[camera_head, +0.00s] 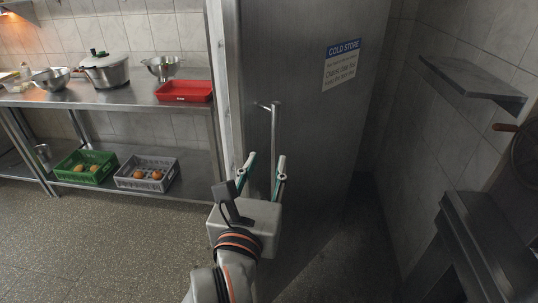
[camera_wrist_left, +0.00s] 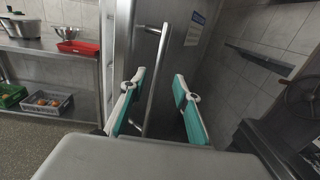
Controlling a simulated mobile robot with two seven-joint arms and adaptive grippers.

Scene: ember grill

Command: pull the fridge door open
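The fridge door (camera_head: 305,60) is a tall grey metal panel with a blue-and-white COLD STORE sign (camera_head: 341,64). Its vertical bar handle (camera_head: 274,125) is near the left edge; it also shows in the left wrist view (camera_wrist_left: 157,75). The handle's lower part appears between the fingers in both views, with gaps at each side. In the left wrist view the fingers (camera_wrist_left: 160,75) grip nothing. My right gripper is out of view.
A steel table (camera_head: 120,96) stands left of the fridge, with pots, bowls and a red tray (camera_head: 184,91). Its lower shelf holds a green crate (camera_head: 62,172) and a grey crate (camera_head: 128,183). A wall shelf (camera_head: 470,77) and dark metal equipment (camera_head: 485,250) are at right.

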